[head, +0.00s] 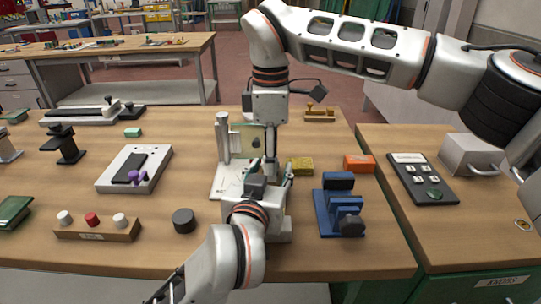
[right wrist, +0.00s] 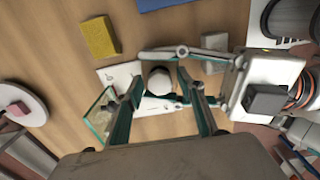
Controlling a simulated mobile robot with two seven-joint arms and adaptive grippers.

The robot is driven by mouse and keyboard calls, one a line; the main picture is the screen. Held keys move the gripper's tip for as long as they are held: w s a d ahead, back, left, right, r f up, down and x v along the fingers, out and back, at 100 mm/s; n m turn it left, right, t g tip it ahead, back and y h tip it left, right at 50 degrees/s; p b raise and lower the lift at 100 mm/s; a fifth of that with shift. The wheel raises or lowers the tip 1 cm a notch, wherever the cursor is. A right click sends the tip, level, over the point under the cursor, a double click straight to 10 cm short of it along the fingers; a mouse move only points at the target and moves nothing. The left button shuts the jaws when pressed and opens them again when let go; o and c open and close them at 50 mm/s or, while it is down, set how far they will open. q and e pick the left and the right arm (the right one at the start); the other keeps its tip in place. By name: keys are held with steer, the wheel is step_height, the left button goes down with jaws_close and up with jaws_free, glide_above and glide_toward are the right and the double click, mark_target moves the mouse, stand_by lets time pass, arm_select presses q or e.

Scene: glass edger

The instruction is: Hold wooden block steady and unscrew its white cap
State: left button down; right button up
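The wooden block (head: 97,229) lies at the front left of the bench, with a red cap between two white caps (head: 65,217). Neither gripper is near it. My right gripper (head: 270,158) points down over the middle of the bench, beside a white stand with a glass plate. In the right wrist view its fingers (right wrist: 163,92) are spread, with a round white and dark thing (right wrist: 160,80) seen between them; I cannot tell what it is. My left gripper (head: 275,182) is close below it. Its fingers also look apart in the right wrist view (right wrist: 165,78).
A dark round puck (head: 184,220) stands right of the wooden block. The white stand (head: 223,140), a yellow block (head: 300,166), an orange block (head: 359,163) and a blue fixture (head: 339,205) crowd the grippers. A keypad panel (head: 422,178) lies on the right bench.

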jaws_close()
steer(key=n, duration=0.6)
steer(key=shift+n, duration=0.4)
steer(key=shift+o, duration=0.3)
jaws_free()
steer(key=shift+r, duration=0.1)
steer(key=shift+r, duration=2.2)
arm_select(q)
steer(key=c, duration=1.1)
jaws_free()
